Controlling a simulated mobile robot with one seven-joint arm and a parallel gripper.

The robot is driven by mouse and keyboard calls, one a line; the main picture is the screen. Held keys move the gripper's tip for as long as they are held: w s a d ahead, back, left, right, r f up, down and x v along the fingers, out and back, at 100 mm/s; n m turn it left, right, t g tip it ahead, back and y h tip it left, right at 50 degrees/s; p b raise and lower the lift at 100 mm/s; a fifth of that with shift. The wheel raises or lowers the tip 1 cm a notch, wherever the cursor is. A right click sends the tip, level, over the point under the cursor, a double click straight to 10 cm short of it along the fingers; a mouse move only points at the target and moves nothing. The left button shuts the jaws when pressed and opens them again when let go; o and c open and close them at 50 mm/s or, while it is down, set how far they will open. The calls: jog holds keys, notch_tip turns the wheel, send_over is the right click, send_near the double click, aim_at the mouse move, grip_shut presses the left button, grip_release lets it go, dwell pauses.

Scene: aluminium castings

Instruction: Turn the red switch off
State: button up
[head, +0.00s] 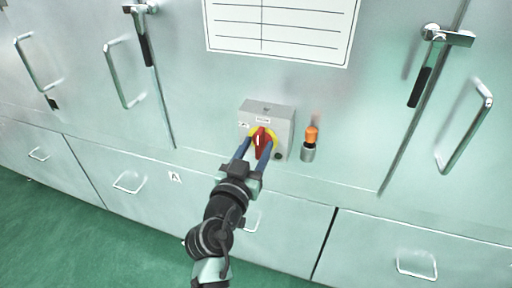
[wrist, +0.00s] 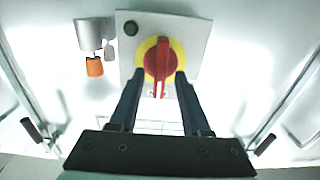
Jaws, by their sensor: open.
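The red switch (head: 263,141) is a rotary handle on a yellow disc, on the front of a grey box fixed to the cabinet wall. In the wrist view the red handle (wrist: 160,59) stands roughly upright in the picture, its lower end between my fingertips. My gripper (head: 253,146) is open, with one blue finger on each side of the handle. In the wrist view my gripper (wrist: 153,80) shows its two dark fingers over the lower part of the yellow disc. I cannot tell whether either finger touches the handle. Small labels on the box are too small to read.
An orange-capped metal cylinder (head: 310,145) sticks out just right of the box. Cabinet doors carry long handles (head: 466,128) and latch levers (head: 427,68) on both sides. Drawers with handles (head: 416,265) lie below. A white ruled sheet (head: 282,28) hangs above. The green floor (head: 60,215) is clear.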

grip_shut()
dwell(0.4)
jog(key=n, duration=0.4)
jog(key=shift+a+f+n, duration=0.1)
jog(key=shift+a+n, duration=0.05)
jog(key=shift+n, duration=0.25)
jog(key=shift+w+a+f+n+p, duration=0.15)
jog(key=shift+n+p, duration=0.3)
jog(key=shift+n, duration=1.7)
jog(key=shift+s+a+f+n+p, duration=0.15)
jog(key=shift+n+p, duration=0.3)
jog(key=shift+n, duration=1.75)
jog(key=shift+w+f+n+p, duration=0.15)
jog(key=shift+n+p, duration=0.3)
jog(key=shift+n, duration=1.7)
